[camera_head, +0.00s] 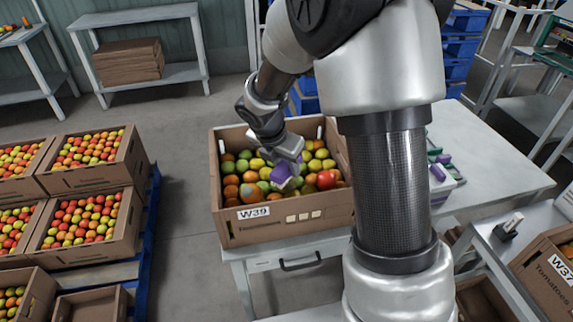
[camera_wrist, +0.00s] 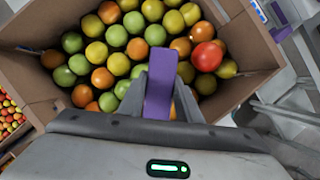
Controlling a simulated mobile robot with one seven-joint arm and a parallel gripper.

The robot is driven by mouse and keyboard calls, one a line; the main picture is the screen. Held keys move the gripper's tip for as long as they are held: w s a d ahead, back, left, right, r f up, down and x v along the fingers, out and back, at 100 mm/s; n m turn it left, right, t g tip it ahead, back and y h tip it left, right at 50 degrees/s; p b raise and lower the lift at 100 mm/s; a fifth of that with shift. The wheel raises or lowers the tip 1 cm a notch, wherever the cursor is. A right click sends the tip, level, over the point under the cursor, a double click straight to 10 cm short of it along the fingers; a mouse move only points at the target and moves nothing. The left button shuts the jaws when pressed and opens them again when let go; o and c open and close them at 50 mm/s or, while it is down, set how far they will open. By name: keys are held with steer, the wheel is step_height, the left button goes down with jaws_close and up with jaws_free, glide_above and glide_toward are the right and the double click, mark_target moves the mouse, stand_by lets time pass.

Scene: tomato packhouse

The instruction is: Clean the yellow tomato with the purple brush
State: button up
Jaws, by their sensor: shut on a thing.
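My gripper (camera_head: 287,160) is shut on the purple brush (camera_wrist: 160,84) and holds it over the front middle of the open cardboard crate (camera_head: 232,231) marked W39. The brush also shows in the head view (camera_head: 280,174) as a small purple block. The crate holds many green, yellow and orange tomatoes and one red one. Several yellow tomatoes show, such as one near the brush in the wrist view (camera_wrist: 186,72); I cannot tell which one is meant. The brush's lower end and any contact with a tomato are hidden.
The crate stands on a light table (camera_head: 490,175). Right of it, partly behind my arm, lies a white box with purple items (camera_head: 437,172). Crates of red-orange tomatoes (camera_head: 85,215) stand on a blue pallet at the left. A W37 crate (camera_head: 545,280) is at the lower right.

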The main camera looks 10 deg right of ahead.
steer(key=shift+d+f, duration=0.1)
stand_by(0.3)
steer(key=shift+w+d+p, duration=0.55)
steer(key=shift+d, duration=0.05)
steer(key=shift+w+d+f, duration=0.1)
steer(key=shift+c, duration=0.4)
steer(key=shift+s+a+f+b, duration=0.1)
steer(key=shift+s+a+b, duration=0.25)
steer(key=shift+s+a, duration=1.3)
steer(key=shift+c, duration=0.5)
steer(key=shift+d, duration=0.15)
steer(key=shift+w+d+p, duration=1.2)
steer(key=shift+w+d, duration=0.3)
steer(key=shift+w, duration=0.15)
steer(key=shift+s+a, duration=0.1)
steer(key=shift+s+a+b, duration=0.4)
steer(key=shift+s+a, duration=0.95)
steer(key=shift+a, duration=0.15)
steer(key=shift+d+r, duration=0.1)
steer(key=shift+r, duration=0.1)
